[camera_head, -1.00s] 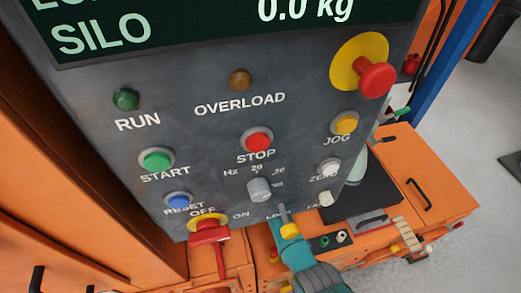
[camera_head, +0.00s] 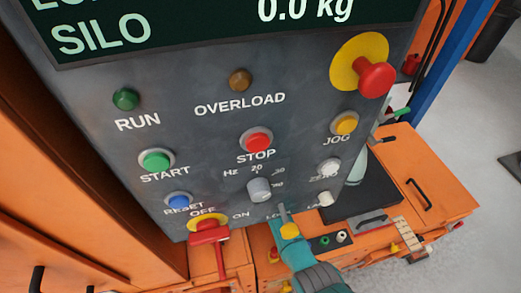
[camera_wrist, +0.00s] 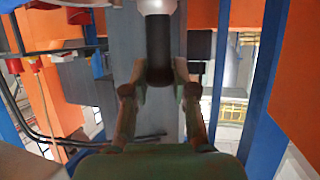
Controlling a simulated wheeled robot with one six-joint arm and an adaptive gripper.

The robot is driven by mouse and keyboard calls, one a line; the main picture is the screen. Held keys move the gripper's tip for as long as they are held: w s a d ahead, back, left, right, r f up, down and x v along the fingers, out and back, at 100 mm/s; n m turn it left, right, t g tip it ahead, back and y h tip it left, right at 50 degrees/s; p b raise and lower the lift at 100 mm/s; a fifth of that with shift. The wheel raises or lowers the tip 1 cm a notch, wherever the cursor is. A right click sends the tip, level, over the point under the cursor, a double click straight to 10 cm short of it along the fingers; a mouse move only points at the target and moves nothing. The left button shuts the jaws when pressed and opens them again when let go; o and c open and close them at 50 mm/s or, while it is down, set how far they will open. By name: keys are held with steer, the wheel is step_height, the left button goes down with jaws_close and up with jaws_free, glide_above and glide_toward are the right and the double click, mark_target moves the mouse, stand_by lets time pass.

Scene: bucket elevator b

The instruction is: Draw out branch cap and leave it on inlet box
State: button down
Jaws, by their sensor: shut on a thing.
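My gripper (camera_wrist: 160,80) shows in the wrist view with its two fingers on either side of a dark upright cylinder (camera_wrist: 160,50). It is shut on this cylinder. A pale rounded piece (camera_wrist: 157,6) sits at the cylinder's upper end, at the picture's top edge. I cannot tell for sure whether the cylinder is the branch cap, or whether it is still seated. In the head view part of my teal arm shows at the bottom, below the control panel; the fingertips are not clearly seen there. I cannot make out the inlet box for certain.
The grey control panel (camera_head: 205,135) with buttons and a red emergency stop (camera_head: 375,77) fills much of the head view. A red-handled switch (camera_head: 208,234) juts from its lower edge. Orange cabinets (camera_head: 425,175) stand at the right. Blue posts (camera_wrist: 266,70) and cables flank the gripper.

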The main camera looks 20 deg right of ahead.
steer(key=shift+r, duration=0.6)
stand_by(0.3)
steer(key=shift+r, duration=1.55)
steer(key=shift+r, duration=2.05)
